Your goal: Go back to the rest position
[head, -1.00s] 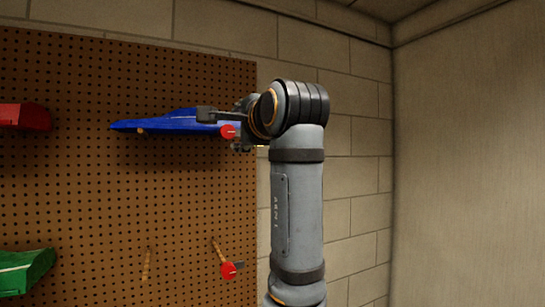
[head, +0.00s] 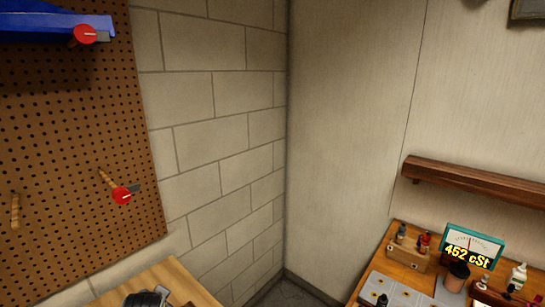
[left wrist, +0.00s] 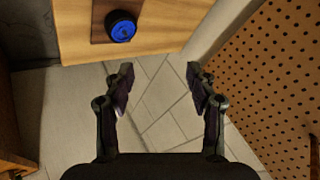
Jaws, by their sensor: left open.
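My left gripper (left wrist: 159,88) is in the left wrist view, its two dark fingers spread wide with nothing between them. It is above a tiled floor, with a wooden bench edge beyond the fingertips and the pegboard to the right. No gripper can be made out for certain in the head view. My right gripper is not in view.
A wooden bench (left wrist: 175,30) carries a black and blue round thing (left wrist: 121,27). A workbench (head: 410,268) with a teal meter (head: 472,246) stands at right.

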